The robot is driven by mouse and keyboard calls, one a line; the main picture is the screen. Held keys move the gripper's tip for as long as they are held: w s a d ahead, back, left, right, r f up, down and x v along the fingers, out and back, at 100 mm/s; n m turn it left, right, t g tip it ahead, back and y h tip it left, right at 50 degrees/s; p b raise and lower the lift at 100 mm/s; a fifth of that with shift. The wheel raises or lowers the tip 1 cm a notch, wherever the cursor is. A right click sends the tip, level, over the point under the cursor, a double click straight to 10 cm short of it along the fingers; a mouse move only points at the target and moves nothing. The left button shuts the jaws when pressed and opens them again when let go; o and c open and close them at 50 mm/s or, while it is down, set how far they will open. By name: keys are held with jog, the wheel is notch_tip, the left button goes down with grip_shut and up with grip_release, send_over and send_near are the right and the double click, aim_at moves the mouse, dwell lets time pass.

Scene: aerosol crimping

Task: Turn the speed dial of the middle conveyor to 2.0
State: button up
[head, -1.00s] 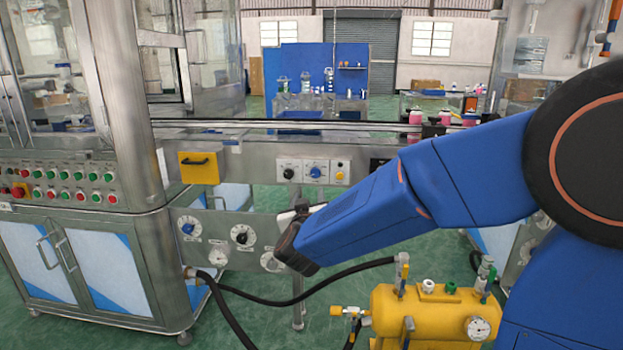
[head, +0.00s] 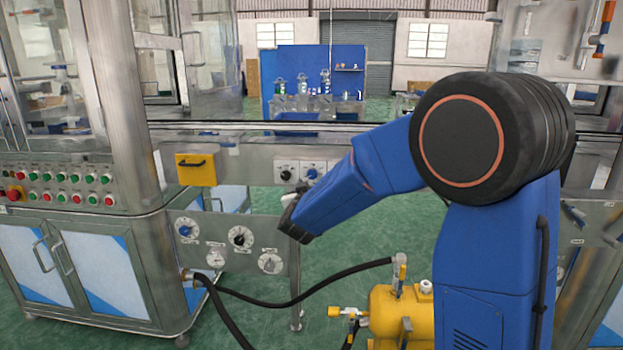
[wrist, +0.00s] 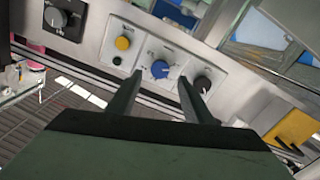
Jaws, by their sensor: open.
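A blue dial (wrist: 160,69) with a white scale plate sits on the conveyor's front panel, between a yellow button (wrist: 122,43) and a black dial (wrist: 202,84). The blue dial also shows in the head view (head: 312,173), just above my forearm. Its scale is too small to read. My gripper (wrist: 160,76) is open, and its two dark fingers point at the panel, one on either side of the blue dial in the wrist view. I cannot tell how far the fingertips are from the dial. My forearm hides the gripper fingers in the head view.
A lower panel with several dials (head: 240,237) stands left of my arm. A yellow tank (head: 392,305) with a black hose (head: 310,292) is below my arm. A yellow handled box (head: 195,168) is on the conveyor's side.

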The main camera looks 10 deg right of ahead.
aim_at(312, 175)
jog(key=shift+x, duration=2.5)
jog(key=shift+s, duration=0.1)
jog(key=shift+c, duration=0.7)
jog(key=c, duration=0.9)
